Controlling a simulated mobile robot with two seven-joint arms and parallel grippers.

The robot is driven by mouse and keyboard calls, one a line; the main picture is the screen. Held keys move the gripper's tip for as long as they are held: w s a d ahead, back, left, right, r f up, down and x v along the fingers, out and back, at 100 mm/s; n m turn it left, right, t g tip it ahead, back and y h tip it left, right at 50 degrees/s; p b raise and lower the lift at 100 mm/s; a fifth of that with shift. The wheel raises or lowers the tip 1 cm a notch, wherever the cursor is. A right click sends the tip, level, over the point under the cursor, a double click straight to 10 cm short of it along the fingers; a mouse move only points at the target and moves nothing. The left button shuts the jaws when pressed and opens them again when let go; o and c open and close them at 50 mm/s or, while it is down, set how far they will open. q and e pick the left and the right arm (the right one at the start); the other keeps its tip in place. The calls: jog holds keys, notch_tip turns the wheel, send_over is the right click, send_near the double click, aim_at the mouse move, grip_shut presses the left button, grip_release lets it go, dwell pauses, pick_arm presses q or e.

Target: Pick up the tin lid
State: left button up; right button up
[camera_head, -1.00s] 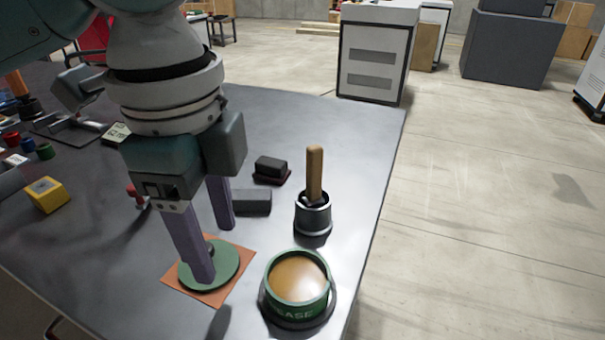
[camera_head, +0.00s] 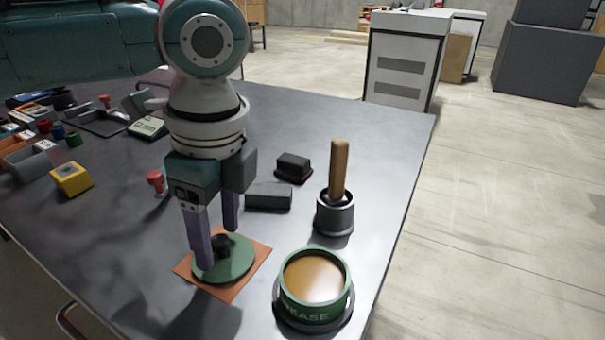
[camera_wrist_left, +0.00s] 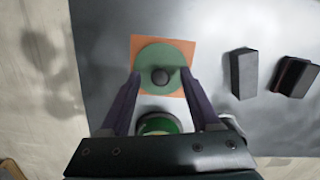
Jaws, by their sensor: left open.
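The tin lid (camera_head: 226,262) is a green disc with a dark round knob on top. It lies flat on an orange square mat (camera_head: 262,250) on the grey table. In the left wrist view the lid (camera_wrist_left: 153,55) shows ahead of the fingertips, with its knob between the lines of the two fingers. My left gripper (camera_head: 216,250) points down over the lid, open, with purple fingers apart and empty. Whether a fingertip touches the lid I cannot tell. The open green tin (camera_head: 314,308) with amber grease stands to the right of the lid. My right gripper is not in view.
A wooden-handled tool stands in a dark pot (camera_head: 334,216) behind the tin. Two dark blocks (camera_head: 268,197) (camera_head: 293,167) lie behind the lid. A yellow block (camera_head: 71,179) and a red stamp-like piece (camera_head: 156,183) are to the left. The table's right edge is close to the tin.

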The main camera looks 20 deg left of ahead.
pick_arm(q)
jog(key=shift+f, duration=0.2)
grip_shut()
dwell(0.4)
